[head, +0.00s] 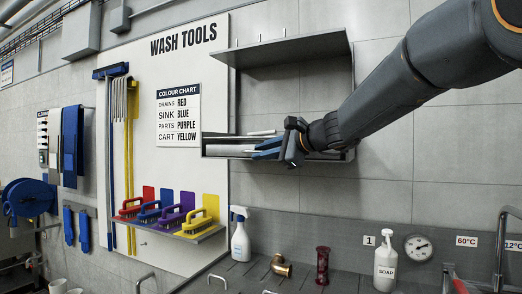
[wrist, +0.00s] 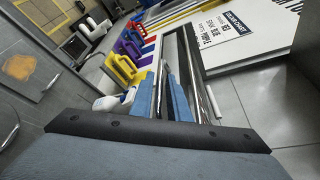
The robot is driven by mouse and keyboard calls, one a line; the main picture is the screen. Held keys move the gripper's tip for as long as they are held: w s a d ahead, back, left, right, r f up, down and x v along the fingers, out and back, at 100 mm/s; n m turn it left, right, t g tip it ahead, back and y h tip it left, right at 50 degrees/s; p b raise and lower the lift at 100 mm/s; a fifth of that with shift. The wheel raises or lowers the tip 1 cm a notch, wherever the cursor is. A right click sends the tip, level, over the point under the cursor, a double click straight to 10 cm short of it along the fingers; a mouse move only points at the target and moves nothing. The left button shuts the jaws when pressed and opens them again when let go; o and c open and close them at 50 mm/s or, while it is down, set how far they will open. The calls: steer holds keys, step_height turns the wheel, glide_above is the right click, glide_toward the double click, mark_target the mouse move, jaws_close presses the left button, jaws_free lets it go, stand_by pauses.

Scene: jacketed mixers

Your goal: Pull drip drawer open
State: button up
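A grey metal unit on the wall has an upper shelf (head: 280,46) and a shallow, box-like lower tray (head: 228,149). I cannot tell for certain whether this tray is the drip drawer. My gripper (head: 262,149) is at the front of the lower tray, its blue fingers pointing left. In the wrist view my gripper (wrist: 160,92) shows two blue fingers with a gap between them beside long metal edges. I see nothing clearly held; contact with the tray cannot be told.
A spray bottle (head: 240,235), brass elbow (head: 281,265), red part (head: 322,264) and soap bottle (head: 385,264) stand on the counter below. The wall right of the unit is bare.

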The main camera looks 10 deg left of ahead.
steer(key=shift+w+a, duration=0.15)
steer(key=shift+a, duration=0.1)
jaws_close()
steer(key=shift+f, duration=0.1)
stand_by(1.2)
